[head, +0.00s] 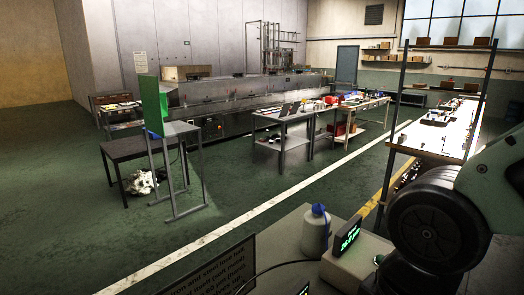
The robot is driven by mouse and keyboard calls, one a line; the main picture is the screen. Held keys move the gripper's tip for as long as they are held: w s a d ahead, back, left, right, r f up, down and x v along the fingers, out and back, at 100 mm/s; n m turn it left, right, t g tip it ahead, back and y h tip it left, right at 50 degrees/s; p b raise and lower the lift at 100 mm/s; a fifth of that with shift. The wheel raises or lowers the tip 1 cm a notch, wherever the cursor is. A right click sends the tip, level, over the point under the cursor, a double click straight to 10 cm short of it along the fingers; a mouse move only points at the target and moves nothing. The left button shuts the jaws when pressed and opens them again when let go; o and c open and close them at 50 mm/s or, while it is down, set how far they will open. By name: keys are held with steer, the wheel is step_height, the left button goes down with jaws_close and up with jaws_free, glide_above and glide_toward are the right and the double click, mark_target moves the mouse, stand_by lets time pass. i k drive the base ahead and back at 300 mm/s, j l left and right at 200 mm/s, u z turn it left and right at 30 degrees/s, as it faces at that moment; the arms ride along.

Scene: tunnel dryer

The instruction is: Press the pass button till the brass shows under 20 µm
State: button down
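A small dark display (347,234) with green lit text stands tilted on a pale box (352,266) at the bottom right of the head view. Its second line looks like a number in µm, but I cannot read it surely. I cannot make out the pass button. No piece of brass can be told apart. My arm fills the right edge and hides what lies behind it. My gripper is not in view.
The box stands on a grey bench (285,243) beside a white bottle (316,230) with a blue cap. A dark sign (205,275) and a cable are near. A lit shelf bench (440,130) stands right. Green floor (70,230) is open at left.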

mark_target(379, 257)
steer(key=k+l+u, duration=0.1)
steer(key=k+u, duration=0.7)
steer(key=u, duration=0.2)
